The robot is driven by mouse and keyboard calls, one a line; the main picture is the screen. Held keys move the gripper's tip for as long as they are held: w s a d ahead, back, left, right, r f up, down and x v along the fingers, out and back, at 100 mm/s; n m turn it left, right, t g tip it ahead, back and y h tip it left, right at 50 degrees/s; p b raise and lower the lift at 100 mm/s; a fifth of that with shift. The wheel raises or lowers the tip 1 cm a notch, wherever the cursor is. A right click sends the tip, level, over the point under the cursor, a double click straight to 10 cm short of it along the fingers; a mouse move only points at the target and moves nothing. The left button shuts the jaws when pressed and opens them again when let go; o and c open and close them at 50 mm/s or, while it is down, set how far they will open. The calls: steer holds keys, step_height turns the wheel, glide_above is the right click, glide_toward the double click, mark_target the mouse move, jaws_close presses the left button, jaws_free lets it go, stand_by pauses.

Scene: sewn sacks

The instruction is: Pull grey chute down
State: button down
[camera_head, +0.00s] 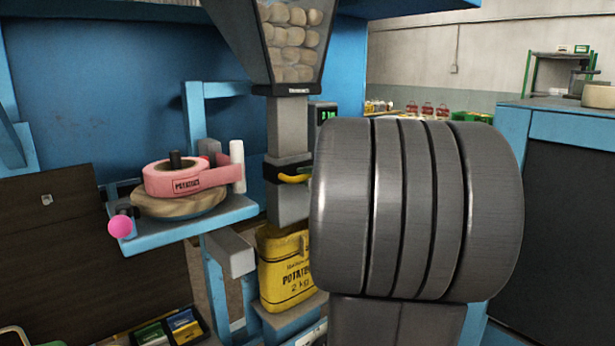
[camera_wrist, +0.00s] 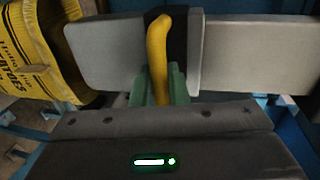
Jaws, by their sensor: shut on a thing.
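The grey chute (camera_head: 287,203) hangs below the hopper, with a black band and a yellow handle (camera_head: 293,178) on it. In the wrist view the chute (camera_wrist: 110,55) lies across the picture, and the yellow handle (camera_wrist: 157,45) stands on its black band. My gripper (camera_wrist: 162,82) has green fingers shut on the handle. My arm hides the gripper in the head view. A yellow potato sack (camera_head: 287,270) stands below the chute, whose lower end is at the sack's top. I cannot tell whether that end is inside the mouth. The sack also shows in the wrist view (camera_wrist: 35,50).
The hopper (camera_head: 290,45) above holds potatoes. A blue shelf (camera_head: 190,235) at the left carries a pink tape roll (camera_head: 178,178) on a round wooden base. A blue-framed bench (camera_head: 570,125) stands at the right. My grey arm fills the right middle of the head view.

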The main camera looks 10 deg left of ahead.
mark_target(296, 188)
steer(key=shift+f+b, duration=1)
steer(key=shift+f, duration=0.85)
steer(key=c, duration=1.5)
jaws_free()
steer(key=shift+s+d+r, duration=0.2)
steer(key=shift+d, duration=0.05)
steer(key=b+v, duration=0.1)
steer(key=v, duration=1.2)
